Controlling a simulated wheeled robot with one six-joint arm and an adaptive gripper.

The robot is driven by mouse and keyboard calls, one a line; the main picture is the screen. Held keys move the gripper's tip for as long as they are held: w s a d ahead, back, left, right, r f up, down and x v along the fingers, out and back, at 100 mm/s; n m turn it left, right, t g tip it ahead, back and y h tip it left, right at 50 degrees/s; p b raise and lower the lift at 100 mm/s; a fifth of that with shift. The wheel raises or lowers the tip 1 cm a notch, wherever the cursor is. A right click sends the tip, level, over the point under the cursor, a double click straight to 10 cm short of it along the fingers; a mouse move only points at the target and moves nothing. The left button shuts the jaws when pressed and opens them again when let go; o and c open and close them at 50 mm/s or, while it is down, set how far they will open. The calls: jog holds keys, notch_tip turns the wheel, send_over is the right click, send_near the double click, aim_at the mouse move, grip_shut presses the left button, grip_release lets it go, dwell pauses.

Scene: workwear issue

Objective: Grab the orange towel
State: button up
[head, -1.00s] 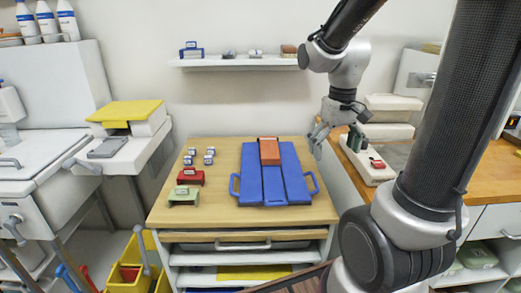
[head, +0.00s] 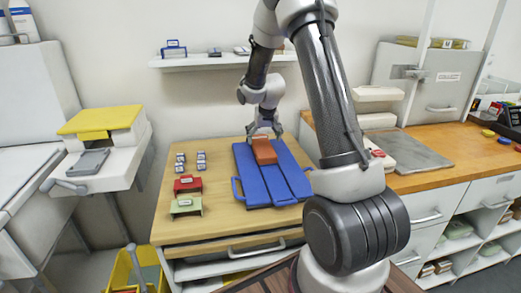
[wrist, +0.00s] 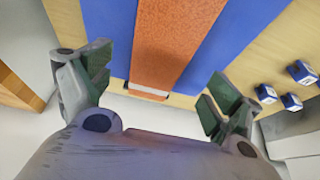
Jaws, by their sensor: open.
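The orange towel (head: 265,154) is a narrow folded strip lying on the upper middle of a blue folding board (head: 249,178) on the wooden table. In the wrist view the towel (wrist: 170,42) runs down the middle, over the blue board (wrist: 105,38), with a pale band at its near end. My gripper (head: 264,130) is at the towel's far end, above the back of the table. In the wrist view my gripper (wrist: 157,88) is open and empty, its green-padded fingers spread wide on either side of the towel's line, apart from it.
Red (head: 187,184) and green (head: 186,206) small stands and several small blue-and-white blocks (head: 201,156) are left of the board. A wall shelf (head: 215,60) hangs behind my gripper. A wooden counter (head: 440,160) with a grey mat is at right.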

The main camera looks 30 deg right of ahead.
aim_at(263, 145)
jog(key=x, duration=0.6)
jog(key=shift+w+d+r, duration=0.1)
jog(key=c, duration=1.1)
